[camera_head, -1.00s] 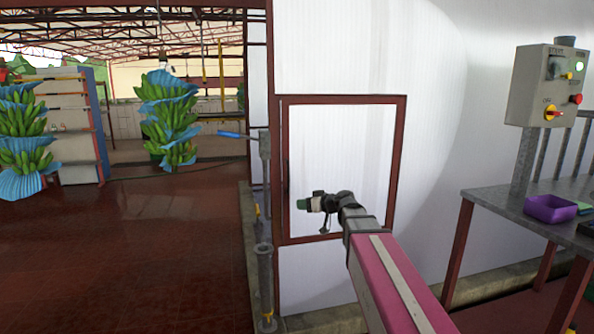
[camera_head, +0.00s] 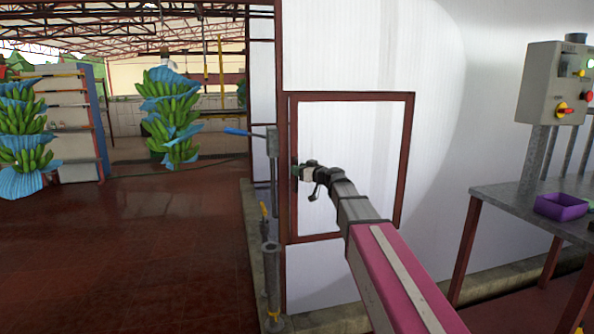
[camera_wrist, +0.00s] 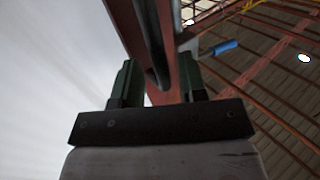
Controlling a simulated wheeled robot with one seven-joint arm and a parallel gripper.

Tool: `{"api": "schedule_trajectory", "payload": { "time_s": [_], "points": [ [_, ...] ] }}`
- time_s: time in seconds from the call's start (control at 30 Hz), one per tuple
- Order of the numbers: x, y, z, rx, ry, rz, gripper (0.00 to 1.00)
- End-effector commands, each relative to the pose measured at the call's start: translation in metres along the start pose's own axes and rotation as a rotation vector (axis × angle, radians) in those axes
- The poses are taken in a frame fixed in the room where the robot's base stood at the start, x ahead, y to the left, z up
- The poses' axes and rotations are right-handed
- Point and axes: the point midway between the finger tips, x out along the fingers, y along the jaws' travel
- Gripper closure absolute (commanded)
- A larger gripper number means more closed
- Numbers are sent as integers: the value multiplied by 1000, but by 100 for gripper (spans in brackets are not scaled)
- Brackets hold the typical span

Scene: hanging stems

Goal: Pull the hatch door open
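The hatch door (camera_head: 362,130) is a white panel in a red-brown frame, set in the white wall. It looks closed. My gripper (camera_head: 296,171) is at the door's left edge, at about mid height. In the wrist view the two dark green fingers of my gripper (camera_wrist: 158,82) stand apart. A dark curved handle (camera_wrist: 153,45) runs down in front of the red-brown frame, its near end between the fingers. A gap shows beside the handle, so the fingers do not look closed on it. In the head view the gripper hides most of the handle.
A grey post with a blue lever (camera_head: 240,133) stands just left of the hatch; the lever also shows in the wrist view (camera_wrist: 224,47). A metal table (camera_head: 520,205) with a purple tray (camera_head: 561,207) and a control box (camera_head: 552,85) is at the right. The red floor at left is clear.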

Motion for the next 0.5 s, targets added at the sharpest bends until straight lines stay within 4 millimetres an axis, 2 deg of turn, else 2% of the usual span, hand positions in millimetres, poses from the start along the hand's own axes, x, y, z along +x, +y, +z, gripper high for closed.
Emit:
{"api": "schedule_trajectory", "payload": {
  "time_s": [0.13, 0.47, 0.5],
  "points": [
    [12, 0, 0, 0, 0, 0, 61],
    [15, -1, 0, 0, 0, 0, 61],
    [15, 0, 0, 0, 0, 0, 68]
  ]
}}
